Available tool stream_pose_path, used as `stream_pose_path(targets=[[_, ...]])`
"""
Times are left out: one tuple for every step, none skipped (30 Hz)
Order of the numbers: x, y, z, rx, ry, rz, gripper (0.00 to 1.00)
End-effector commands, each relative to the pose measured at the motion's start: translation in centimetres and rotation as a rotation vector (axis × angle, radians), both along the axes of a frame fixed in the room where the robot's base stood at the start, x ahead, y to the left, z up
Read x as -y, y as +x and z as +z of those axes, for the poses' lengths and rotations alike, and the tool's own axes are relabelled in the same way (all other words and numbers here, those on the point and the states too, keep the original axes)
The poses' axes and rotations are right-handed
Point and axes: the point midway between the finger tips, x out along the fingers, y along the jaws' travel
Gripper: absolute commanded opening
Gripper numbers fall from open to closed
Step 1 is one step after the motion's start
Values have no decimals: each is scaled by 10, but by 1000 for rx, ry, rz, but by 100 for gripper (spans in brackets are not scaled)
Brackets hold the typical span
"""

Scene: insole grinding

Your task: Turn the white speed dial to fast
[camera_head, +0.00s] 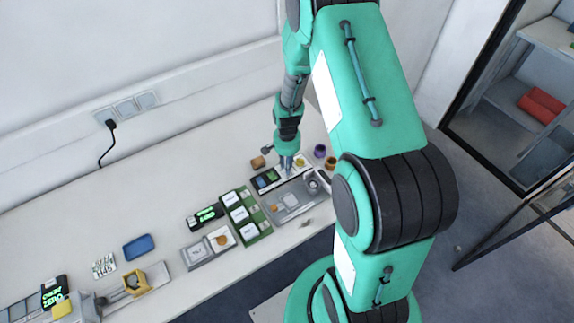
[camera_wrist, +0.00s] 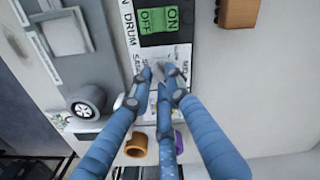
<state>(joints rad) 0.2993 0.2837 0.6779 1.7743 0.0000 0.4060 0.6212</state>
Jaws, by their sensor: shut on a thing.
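My gripper (camera_head: 287,163) reaches down onto the control panel in the head view. In the wrist view, my gripper's blue fingers (camera_wrist: 161,80) are closed in around a small pale part of the panel, which appears to be the white speed dial (camera_wrist: 159,69). The fingertips hide most of it, so I cannot tell where it points. Printed labels beside it include "MED" and, smaller and partly covered, "SLOW". A "fast" mark is not visible. The word "DRUM" (camera_wrist: 130,26) is printed on the white panel strip.
A green OFF/ON switch (camera_wrist: 157,20) sits on the panel close to the fingers. An orange ring (camera_wrist: 136,146) and a grey roller (camera_wrist: 86,102) are nearby, as is a brown block (camera_wrist: 238,12). Green-framed trays (camera_head: 243,213) stand left of the machine in the head view.

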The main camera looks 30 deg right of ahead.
Motion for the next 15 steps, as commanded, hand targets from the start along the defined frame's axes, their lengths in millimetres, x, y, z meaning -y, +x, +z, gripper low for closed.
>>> stream_pose_path(targets=[[0, 1, 1, 1, 0, -18, 0], [0, 1, 0, 1, 0, -27, 0], [0, 0, 0, 1, 0, -38, 0], [0, 0, 0, 1, 0, -46, 0], [0, 0, 0, 1, 0, -52, 0], [0, 0, 0, 1, 0, -58, 0], [0, 0, 0, 1, 0, -61, 0], [0, 0, 0, 1, 0, -64, 0], [0, 0, 0, 1, 0, -67, 0], [0, 0, 0, 1, 0, -68, 0], [0, 0, 0, 1, 0, -69, 0], [0, 0, 0, 1, 0, -69, 0], [0, 0, 0, 1, 0, -69, 0], [0, 0, 0, 1, 0, -69, 0], [0, 0, 0, 1, 0, -69, 0]])
